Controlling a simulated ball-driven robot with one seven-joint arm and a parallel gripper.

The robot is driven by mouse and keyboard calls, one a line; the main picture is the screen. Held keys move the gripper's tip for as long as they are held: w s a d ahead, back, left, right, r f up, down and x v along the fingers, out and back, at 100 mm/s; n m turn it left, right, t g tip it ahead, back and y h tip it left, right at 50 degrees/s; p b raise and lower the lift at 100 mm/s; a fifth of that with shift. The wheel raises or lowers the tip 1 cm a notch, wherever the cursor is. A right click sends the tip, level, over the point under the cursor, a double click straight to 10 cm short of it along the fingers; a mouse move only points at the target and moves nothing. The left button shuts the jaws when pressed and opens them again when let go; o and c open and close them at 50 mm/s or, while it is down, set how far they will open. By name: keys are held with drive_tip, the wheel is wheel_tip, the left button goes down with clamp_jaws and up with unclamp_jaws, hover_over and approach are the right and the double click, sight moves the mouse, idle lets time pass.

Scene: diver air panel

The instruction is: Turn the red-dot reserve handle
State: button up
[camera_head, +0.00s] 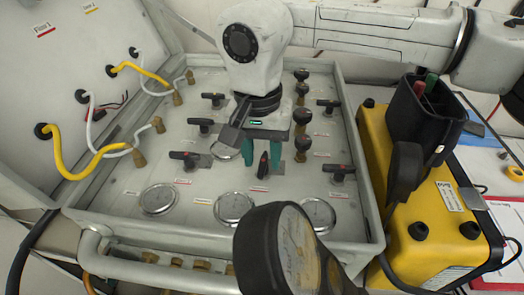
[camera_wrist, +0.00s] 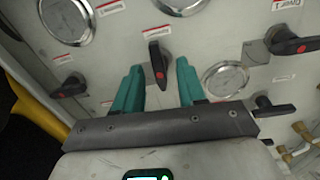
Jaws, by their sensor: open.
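A black handle with a red dot (camera_wrist: 157,64) stands on the panel between my fingers in the wrist view. It also shows in the head view (camera_head: 263,166), upright in the picture. Other black handles carry red marks: one at the right in the wrist view (camera_wrist: 292,43) and one at the left (camera_wrist: 70,88). I cannot tell from the labels which is the reserve handle. My gripper (camera_head: 261,157) has green fingers, one on each side of the middle handle, apart and not visibly touching it. It is open in the wrist view (camera_wrist: 160,70).
Round gauges (camera_head: 234,207) line the panel's front. Black knobs (camera_head: 302,116) stand in a column to the right of my gripper. A large gauge (camera_head: 290,245) rises in the foreground. A yellow case (camera_head: 395,190) with a black pouch stands at the right. Yellow and white hoses (camera_head: 75,165) lie left.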

drive_tip(key=shift+r, duration=0.1)
wheel_tip(320, 180, up, 11)
drive_tip(key=shift+a+f, duration=0.2)
drive_tip(key=shift+a, duration=0.05)
